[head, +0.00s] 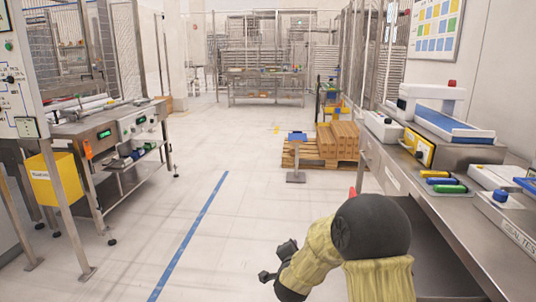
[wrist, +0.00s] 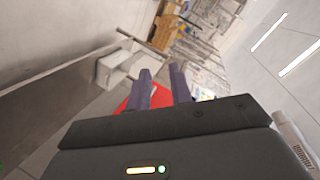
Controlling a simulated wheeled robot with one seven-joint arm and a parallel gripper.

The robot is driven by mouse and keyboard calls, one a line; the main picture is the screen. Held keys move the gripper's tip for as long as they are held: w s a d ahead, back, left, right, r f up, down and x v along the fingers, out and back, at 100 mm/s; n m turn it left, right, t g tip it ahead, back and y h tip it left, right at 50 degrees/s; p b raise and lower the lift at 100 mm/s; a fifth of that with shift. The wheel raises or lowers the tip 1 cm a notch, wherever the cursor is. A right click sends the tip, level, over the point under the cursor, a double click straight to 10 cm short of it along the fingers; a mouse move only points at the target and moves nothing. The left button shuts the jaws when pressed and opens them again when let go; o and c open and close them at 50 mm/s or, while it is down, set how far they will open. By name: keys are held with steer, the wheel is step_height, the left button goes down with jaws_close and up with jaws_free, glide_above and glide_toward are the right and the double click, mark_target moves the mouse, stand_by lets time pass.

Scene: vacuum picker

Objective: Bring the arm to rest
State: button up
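My gripper (wrist: 160,72) shows in the wrist view, with two grey-purple fingers standing apart and a gap between them. A red surface (wrist: 130,102) shows beyond and beside the fingers; I see nothing clearly gripped. In the head view my arm, with yellowish sleeves and a large black joint, is folded low at the bottom right. Dark parts of it point left over the open floor. The fingers cannot be made out clearly there.
A steel bench (head: 430,190) with devices and coloured cylinders (head: 442,184) runs close along the right. Another workbench (head: 100,125) and a yellow bin (head: 52,178) stand left. A pallet of boxes (head: 338,142) and a small stand (head: 297,160) are ahead. The middle floor is clear.

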steer(key=s+d+f+n+g+y, duration=0.15)
steer(key=s+n+g, duration=0.25)
steer(key=s, duration=0.6)
steer(key=s+d+n+g, duration=0.3)
steer(key=s+n+g, duration=0.1)
steer(key=s, duration=0.6)
steer(key=s+d+f+n+g+y, duration=0.1)
steer(key=s+d+n+g, duration=0.2)
steer(key=s, duration=0.7)
step_height(320, 180, up, 33)
steer(key=n+p, duration=0.1)
steer(key=p, duration=3.2)
steer(key=shift+s+a+g, duration=0.2)
steer(key=shift+a+g, duration=0.1)
steer(key=shift+a, duration=0.1)
steer(key=shift+r, duration=0.1)
steer(key=shift+w, duration=0.15)
